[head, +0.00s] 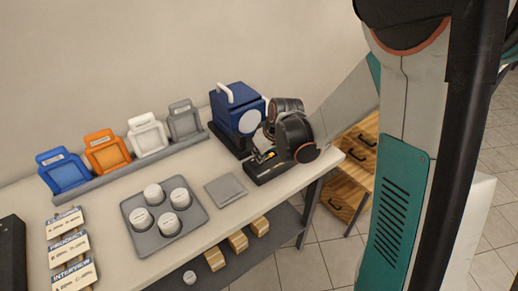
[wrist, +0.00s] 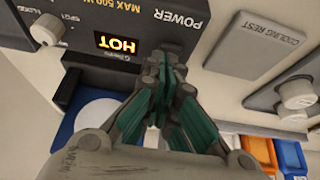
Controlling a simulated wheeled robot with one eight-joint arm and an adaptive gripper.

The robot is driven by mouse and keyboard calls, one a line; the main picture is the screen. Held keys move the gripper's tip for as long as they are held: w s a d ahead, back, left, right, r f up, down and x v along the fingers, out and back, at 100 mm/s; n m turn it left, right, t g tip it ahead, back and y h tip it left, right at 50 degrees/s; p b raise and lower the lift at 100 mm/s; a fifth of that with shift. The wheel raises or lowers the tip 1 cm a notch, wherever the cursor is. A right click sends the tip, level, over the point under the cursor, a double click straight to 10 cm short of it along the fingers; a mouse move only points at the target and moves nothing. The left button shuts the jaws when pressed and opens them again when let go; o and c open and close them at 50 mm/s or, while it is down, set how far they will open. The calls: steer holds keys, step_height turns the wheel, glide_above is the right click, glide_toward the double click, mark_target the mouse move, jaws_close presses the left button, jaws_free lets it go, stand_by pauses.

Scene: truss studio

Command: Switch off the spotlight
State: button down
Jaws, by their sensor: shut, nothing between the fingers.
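The blue spotlight (head: 236,104) with a white round front stands at the back right of the table; part of its blue body and white disc (wrist: 98,118) show in the wrist view. A black control box (head: 262,174) sits in front of it. In the wrist view the box (wrist: 118,14) carries the words POWER and MAX 500 W, a lit display reading HOT (wrist: 117,43) and a pale knob (wrist: 46,29). My gripper (wrist: 165,58) is shut and empty, its fingertips over the box just below POWER. They hide what is there; I cannot tell whether they touch it.
A grey pad (head: 225,190), marked COOLING REST, lies left of the box. A grey tray (head: 152,239) holds several white cylinders. A rack holds blue (head: 63,172), orange (head: 106,152), white (head: 148,137) and grey (head: 184,121) frames. Label cards (head: 70,246) lie at the left.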

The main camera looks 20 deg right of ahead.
mark_target(264, 171)
steer(key=shift+s+f, duration=0.1)
steer(key=shift+f, duration=0.05)
steer(key=b, duration=0.1)
steer(key=s+f+t+b, duration=0.1)
steer(key=shift+d+f+b, duration=0.2)
steer(key=shift+f+b, duration=0.1)
steer(key=shift+s+d+f+t+y+b, duration=0.15)
steer(key=shift+s+t+y+b, duration=0.3)
steer(key=shift+t+b, duration=0.5)
steer(key=shift+w, duration=0.2)
steer(key=shift+w+a+r, duration=0.2)
steer(key=shift+w+r, duration=0.15)
steer(key=shift+w, duration=0.25)
